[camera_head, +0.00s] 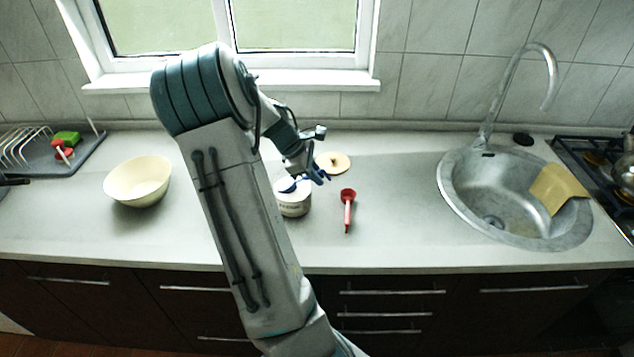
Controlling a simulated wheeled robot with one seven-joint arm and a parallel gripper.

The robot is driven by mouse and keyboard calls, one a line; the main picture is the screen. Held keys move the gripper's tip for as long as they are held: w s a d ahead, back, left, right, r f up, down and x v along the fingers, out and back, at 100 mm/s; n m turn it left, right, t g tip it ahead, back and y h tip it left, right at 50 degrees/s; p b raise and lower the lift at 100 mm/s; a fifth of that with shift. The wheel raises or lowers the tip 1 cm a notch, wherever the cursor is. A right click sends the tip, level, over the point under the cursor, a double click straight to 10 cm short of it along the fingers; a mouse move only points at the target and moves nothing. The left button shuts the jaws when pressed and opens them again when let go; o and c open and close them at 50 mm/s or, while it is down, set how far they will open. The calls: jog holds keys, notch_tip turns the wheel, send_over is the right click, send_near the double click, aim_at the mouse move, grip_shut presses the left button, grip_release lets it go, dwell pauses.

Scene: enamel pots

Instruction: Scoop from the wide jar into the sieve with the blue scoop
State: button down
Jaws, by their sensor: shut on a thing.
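The wide jar (293,207), white with dark lettering, stands on the counter just right of my forearm, which partly hides it. The blue scoop (288,186) shows as a blue patch at the jar's mouth. My gripper (319,177) is just above and right of the jar, shut on the blue scoop. The jar's inside and what the scoop holds cannot be made out. I cannot pick out a sieve; a cream bowl (138,190) stands on the counter to the left.
A red scoop (348,205) lies right of the jar, and a round tan lid (334,161) lies behind. A dish rack (30,150) is far left. The sink (480,195), with a yellowish cloth (556,188), is right. Counter between red scoop and sink is clear.

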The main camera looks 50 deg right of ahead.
jog(key=shift+f+b, duration=0.45)
jog(key=shift+b, duration=2.7)
jog(key=shift+s+r+b, duration=0.15)
jog(key=shift+r+b, duration=0.15)
jog(key=shift+b, duration=0.65)
jog(key=shift+s+d+r+t+y+p, duration=0.2)
jog(key=shift+s+r+t+p, duration=0.15)
jog(key=shift+r, duration=0.55)
jog(key=shift+s+d+r+t+y+p, duration=0.25)
jog(key=shift+s+r+t, duration=0.2)
jog(key=shift+r, duration=0.4)
jog(key=shift+s+d+r+t+y+p, duration=0.15)
jog(key=shift+s+r+t+p, duration=0.2)
jog(key=shift+r, duration=0.55)
jog(key=shift+s+d+r+m+t+y+p, duration=0.15)
jog(key=shift+r+t+y+p, duration=0.2)
jog(key=shift+r+t, duration=0.3)
jog(key=shift+s+a+r+m+t+y+p, duration=0.15)
jog(key=shift+r+t+y+p, duration=0.1)
jog(key=shift+r+t+p, duration=0.4)
jog(key=shift+d+r, duration=0.1)
jog(key=shift+r, duration=0.1)
